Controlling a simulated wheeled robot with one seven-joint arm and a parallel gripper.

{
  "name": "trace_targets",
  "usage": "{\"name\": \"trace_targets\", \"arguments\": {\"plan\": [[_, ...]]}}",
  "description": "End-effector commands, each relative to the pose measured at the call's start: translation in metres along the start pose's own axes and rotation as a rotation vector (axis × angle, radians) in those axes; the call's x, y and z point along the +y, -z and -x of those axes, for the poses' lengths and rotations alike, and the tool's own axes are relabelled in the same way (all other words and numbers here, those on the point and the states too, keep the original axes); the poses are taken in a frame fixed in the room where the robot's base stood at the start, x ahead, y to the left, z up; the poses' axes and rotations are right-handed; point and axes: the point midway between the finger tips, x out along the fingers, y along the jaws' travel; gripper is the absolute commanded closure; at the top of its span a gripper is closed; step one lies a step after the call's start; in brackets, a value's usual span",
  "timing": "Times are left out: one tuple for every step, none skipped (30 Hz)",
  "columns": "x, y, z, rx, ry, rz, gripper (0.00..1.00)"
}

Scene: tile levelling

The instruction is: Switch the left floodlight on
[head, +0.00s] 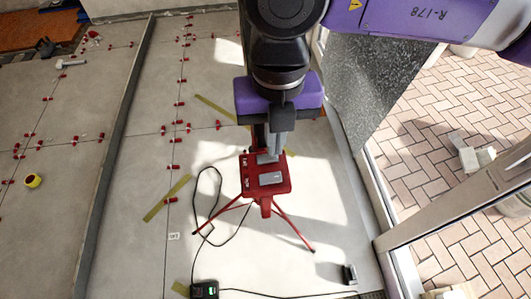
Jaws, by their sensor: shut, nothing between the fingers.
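A red tripod stand (278,187) carries a red box with two pale grey pads on top. The far grey pad (262,158) is partly behind my fingers, and the near grey pad (271,179) is in plain view. I cannot tell which part belongs to the left floodlight, or whether any lamp is lit. Small pale marks run along the box's left edge. My gripper (273,152) is purple and black, points down and is shut and empty. Its fingertips are over or at the far pad; I cannot tell whether they touch.
A black cable (241,229) loops on the floor beside the tripod. A dark box with a green display (204,290) lies at the front. Red tile clips dot the pale tiles, with a yellow tape roll (32,181) at left. A glazed door frame (455,205) stands right.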

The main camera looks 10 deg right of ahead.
Motion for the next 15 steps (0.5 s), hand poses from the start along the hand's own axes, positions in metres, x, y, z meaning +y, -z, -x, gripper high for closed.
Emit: {"name": "trace_targets", "arguments": {"plan": [[0.0000,0.0000,0.0000,0.000,0.000,0.000,1.00],[0.0000,0.0000,0.0000,0.000,0.000,0.000,1.00],[0.0000,0.0000,-0.0001,0.000,0.000,0.000,1.00],[0.0000,0.0000,-0.0002,0.000,0.000,0.000,1.00],[0.0000,0.0000,-0.0004,0.000,0.000,0.000,1.00],[0.0000,0.0000,-0.0007,0.000,0.000,0.000,1.00],[0.0000,0.0000,-0.0011,0.000,0.000,0.000,1.00],[0.0000,0.0000,-0.0015,0.000,0.000,0.000,1.00],[0.0000,0.0000,-0.0021,0.000,0.000,0.000,1.00],[0.0000,0.0000,-0.0026,0.000,0.000,0.000,1.00],[0.0000,0.0000,-0.0031,0.000,0.000,0.000,1.00],[0.0000,0.0000,-0.0038,0.000,0.000,0.000,1.00],[0.0000,0.0000,-0.0043,0.000,0.000,0.000,1.00],[0.0000,0.0000,-0.0048,0.000,0.000,0.000,1.00],[0.0000,0.0000,-0.0054,0.000,0.000,0.000,1.00]]}}
